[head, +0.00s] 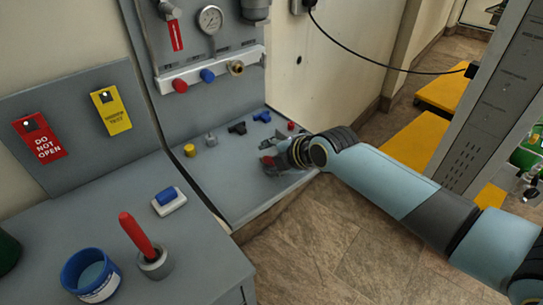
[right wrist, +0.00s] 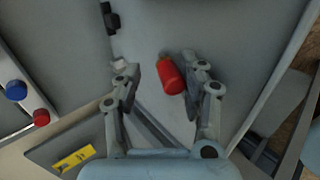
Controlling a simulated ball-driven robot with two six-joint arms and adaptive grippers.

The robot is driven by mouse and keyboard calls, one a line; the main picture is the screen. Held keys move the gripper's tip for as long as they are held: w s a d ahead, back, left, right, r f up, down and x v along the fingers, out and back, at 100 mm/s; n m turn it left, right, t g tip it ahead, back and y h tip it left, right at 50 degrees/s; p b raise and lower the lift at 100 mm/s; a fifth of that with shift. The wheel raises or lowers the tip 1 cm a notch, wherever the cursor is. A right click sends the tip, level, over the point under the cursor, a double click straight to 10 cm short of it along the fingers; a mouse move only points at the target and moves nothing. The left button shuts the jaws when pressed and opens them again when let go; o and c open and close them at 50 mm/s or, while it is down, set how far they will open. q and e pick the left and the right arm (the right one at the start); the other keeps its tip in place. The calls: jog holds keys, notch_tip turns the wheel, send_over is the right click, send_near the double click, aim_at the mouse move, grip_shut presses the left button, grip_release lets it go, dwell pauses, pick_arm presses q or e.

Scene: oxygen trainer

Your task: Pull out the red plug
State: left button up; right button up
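A red plug (head: 180,85) sits at the left end of the white manifold bar (head: 213,72) on the upright panel. It also shows at the left edge of the right wrist view (right wrist: 41,117). My right gripper (head: 267,162) is low over the grey shelf, well away from that plug. In the right wrist view its fingers are apart, with a red cylinder (right wrist: 171,76) between them, close to the right finger; I cannot tell if they touch. My left gripper is not in view.
A blue plug (head: 207,75) and brass fitting (head: 236,68) share the bar, below a gauge (head: 210,19). Several small fittings, including a blue one (head: 262,116), lie on the shelf. A red-handled tool (head: 137,234) and blue tub (head: 91,276) stand at the front left.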

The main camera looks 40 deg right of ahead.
jog(key=shift+s, duration=0.1)
jog(key=shift+s, duration=0.1)
jog(key=v, duration=1.1)
jog(key=shift+s+r, duration=0.2)
jog(key=shift+r, duration=0.2)
